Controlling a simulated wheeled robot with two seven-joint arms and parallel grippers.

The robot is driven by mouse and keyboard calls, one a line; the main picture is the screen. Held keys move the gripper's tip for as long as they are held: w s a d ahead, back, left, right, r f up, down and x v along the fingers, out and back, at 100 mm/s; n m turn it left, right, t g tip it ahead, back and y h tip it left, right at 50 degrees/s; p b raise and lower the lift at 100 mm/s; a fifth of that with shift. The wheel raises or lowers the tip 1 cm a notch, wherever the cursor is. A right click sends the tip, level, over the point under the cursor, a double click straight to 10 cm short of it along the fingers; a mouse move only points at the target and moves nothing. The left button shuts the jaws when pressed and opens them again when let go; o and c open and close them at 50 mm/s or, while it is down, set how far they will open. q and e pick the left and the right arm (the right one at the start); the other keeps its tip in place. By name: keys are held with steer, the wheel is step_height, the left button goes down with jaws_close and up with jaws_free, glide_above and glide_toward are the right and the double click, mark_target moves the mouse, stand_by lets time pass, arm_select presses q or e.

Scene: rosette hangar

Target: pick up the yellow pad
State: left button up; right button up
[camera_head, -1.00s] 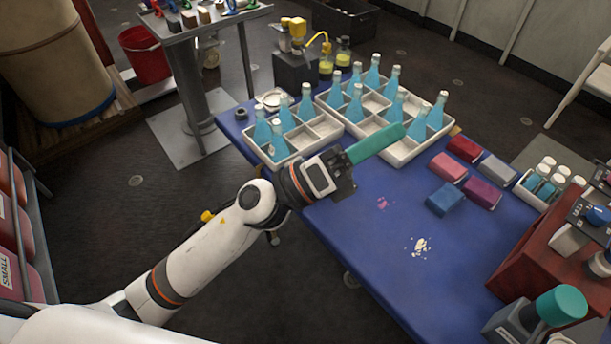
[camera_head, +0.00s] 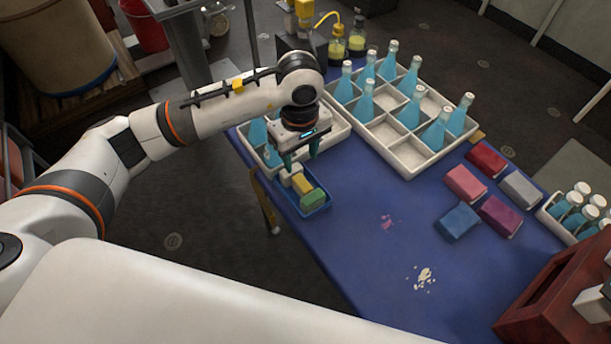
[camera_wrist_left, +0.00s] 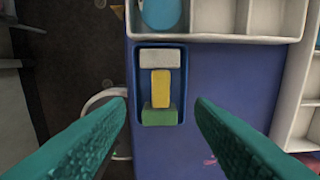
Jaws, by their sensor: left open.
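The yellow pad (camera_head: 303,186) lies in a small blue tray (camera_head: 324,205) at the table's left edge. In the left wrist view the yellow pad (camera_wrist_left: 161,88) sits upright in the picture, between a white pad (camera_wrist_left: 160,59) above and a green pad (camera_wrist_left: 159,117) below. My left gripper (camera_head: 301,160) is open and empty, pointing down above the tray. Its green fingers (camera_wrist_left: 162,102) show in the left wrist view, spread wide to either side of the tray and apart from the pads. My right gripper is not in view.
White divided crates (camera_head: 378,140) with blue bottles stand behind and right of the tray. Several coloured blocks (camera_head: 458,222) lie on the right part of the blue table (camera_head: 350,240). A red-brown box (camera_head: 540,290) is at the lower right. The table's middle is mostly clear.

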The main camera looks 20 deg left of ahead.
arm_select(q)
glide_above(302, 182)
step_height(302, 182, down, 4)
steer(key=shift+s+f, duration=0.15)
steer(key=shift+f, duration=0.45)
steer(key=shift+f+p, duration=0.2)
steer(key=shift+p, duration=0.1)
step_height(302, 182, down, 4)
steer(key=shift+f+p, duration=0.2)
steer(key=shift+p, duration=0.3)
steer(key=shift+f, duration=0.35)
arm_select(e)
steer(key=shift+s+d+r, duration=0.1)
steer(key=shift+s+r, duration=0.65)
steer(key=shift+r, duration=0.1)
arm_select(q)
steer(key=shift+c, duration=0.3)
jaws_close()
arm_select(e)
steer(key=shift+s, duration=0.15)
